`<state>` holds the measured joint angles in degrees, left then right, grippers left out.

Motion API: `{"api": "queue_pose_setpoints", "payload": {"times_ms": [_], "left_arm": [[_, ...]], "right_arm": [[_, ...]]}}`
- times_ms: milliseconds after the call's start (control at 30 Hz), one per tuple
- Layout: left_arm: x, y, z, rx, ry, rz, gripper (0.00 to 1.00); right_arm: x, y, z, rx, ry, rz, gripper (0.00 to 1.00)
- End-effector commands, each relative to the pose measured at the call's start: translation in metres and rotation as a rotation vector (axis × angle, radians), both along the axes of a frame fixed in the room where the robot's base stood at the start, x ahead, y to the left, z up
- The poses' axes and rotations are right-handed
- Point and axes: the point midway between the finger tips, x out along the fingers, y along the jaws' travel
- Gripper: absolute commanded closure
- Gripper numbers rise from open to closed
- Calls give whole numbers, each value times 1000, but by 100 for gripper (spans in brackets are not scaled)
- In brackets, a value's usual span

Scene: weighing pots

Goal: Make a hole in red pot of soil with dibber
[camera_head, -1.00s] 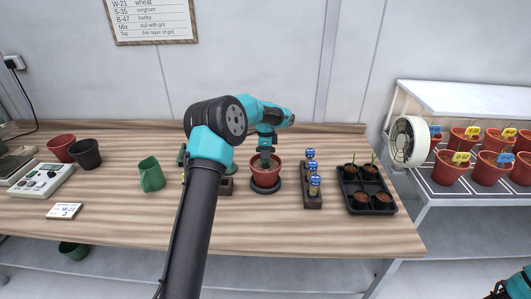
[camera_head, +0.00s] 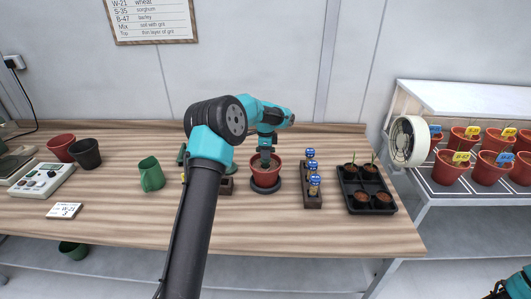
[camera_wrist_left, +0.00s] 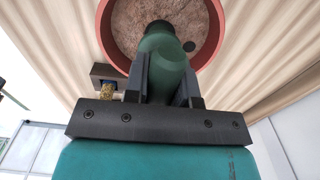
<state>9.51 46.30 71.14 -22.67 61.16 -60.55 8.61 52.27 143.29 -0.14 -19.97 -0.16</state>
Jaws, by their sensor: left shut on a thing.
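The red pot of soil (camera_head: 265,178) stands on a dark saucer (camera_head: 266,188) near the middle of the bench. My left gripper (camera_head: 265,158) is over the pot, pointing down. In the left wrist view it is shut on the green handle of the dibber (camera_wrist_left: 165,55). The dibber points at the brown soil (camera_wrist_left: 127,25); its tip is hidden, so I cannot tell how deep it reaches. My right gripper is out of view.
Right of the pot are a rack of blue-capped vials (camera_head: 312,185) and a black seedling tray (camera_head: 367,190). Left are a dark wooden block (camera_head: 227,186) and a green jug (camera_head: 151,174).

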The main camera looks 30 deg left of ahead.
Motion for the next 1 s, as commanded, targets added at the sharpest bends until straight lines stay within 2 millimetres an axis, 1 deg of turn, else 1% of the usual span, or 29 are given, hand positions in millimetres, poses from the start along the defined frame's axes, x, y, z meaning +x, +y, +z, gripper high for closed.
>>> {"api": "queue_pose_setpoints", "payload": {"times_ms": [233,1000], "left_arm": [[0,0,6,0,-1,0,99],[0,0,53,0,-1,-1,99]], "right_arm": [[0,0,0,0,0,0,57],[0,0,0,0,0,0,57]]}}
